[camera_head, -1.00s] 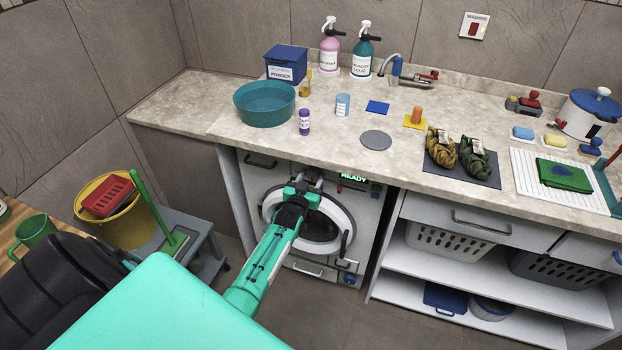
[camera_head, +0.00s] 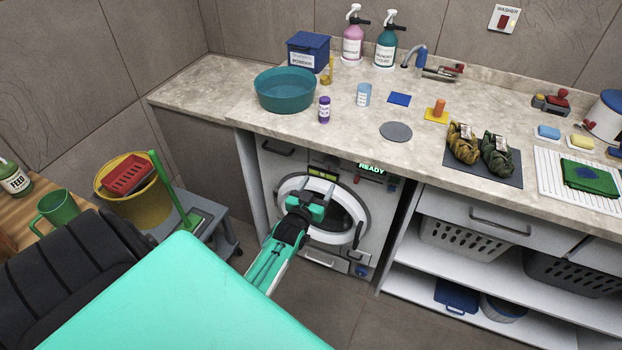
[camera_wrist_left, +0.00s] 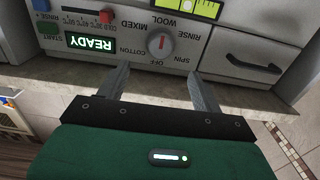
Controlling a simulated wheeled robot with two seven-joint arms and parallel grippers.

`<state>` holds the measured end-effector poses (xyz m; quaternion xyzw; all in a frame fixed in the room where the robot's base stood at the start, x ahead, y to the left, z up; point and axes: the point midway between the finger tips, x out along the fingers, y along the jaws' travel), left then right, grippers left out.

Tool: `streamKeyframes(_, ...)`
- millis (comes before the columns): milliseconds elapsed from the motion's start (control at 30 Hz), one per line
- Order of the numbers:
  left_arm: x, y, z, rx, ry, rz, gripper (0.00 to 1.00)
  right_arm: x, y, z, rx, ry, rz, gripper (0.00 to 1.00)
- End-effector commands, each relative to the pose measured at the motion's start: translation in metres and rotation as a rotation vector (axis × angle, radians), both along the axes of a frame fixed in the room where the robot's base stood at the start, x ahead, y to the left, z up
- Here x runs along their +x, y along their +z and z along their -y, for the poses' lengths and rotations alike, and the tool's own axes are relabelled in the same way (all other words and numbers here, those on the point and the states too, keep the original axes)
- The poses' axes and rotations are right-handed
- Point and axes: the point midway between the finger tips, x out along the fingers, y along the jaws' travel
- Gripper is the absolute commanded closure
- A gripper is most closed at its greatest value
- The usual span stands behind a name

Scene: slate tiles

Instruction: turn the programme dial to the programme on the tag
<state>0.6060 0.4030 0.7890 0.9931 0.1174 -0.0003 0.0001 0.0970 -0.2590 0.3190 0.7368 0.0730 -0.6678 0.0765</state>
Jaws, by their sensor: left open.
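The programme dial (camera_wrist_left: 161,44) is a round grey knob on the washer's (camera_head: 372,262) front panel. The left wrist view shows it upside down, ringed by OFF, COTTON, MIXED, WOOL, RINSE and SPIN. It has a small red mark; I cannot tell which programme it points to. My left gripper (camera_wrist_left: 157,80) is open and empty, its fingers short of the dial and apart from it. In the head view the left gripper (camera_head: 312,194) is in front of the washer door. Two yarn hanks, golden (camera_head: 462,145) and dark green (camera_head: 496,157), carry white tags whose writing is unreadable.
The lit READY display (camera_wrist_left: 90,42) and a drawer handle (camera_wrist_left: 240,61) flank the dial. The counter (camera_head: 345,135) overhangs the washer. A step stool (camera_head: 215,222) and yellow bucket (camera_head: 150,205) stand to the left. Open shelves with baskets (camera_head: 465,240) are to the right.

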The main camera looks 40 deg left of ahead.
Motion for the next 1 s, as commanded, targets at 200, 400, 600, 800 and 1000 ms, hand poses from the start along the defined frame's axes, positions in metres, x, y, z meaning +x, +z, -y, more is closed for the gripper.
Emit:
streamKeyframes(200, -0.033, -0.001, 0.008, 0.000, 0.000, -0.002, 0.33, 0.009, -0.001, -0.004, 0.005, -0.002, 0.015, 1.00)
streamKeyframes(400, -0.044, 0.000, 0.010, 0.000, 0.000, -0.001, 0.33, 0.010, -0.001, -0.003, 0.004, -0.002, 0.014, 1.00)
streamKeyframes(600, -0.045, 0.000, 0.011, 0.000, 0.000, -0.001, 0.33, 0.008, 0.000, 0.001, -0.001, 0.000, 0.011, 1.00)
streamKeyframes(800, -0.045, 0.000, 0.010, 0.000, 0.000, -0.001, 0.33, 0.005, -0.001, 0.007, -0.007, 0.001, 0.007, 1.00)
streamKeyframes(1000, -0.045, -0.003, 0.011, 0.000, -0.001, -0.006, 0.33, 0.002, -0.001, 0.009, -0.009, 0.002, 0.003, 1.00)
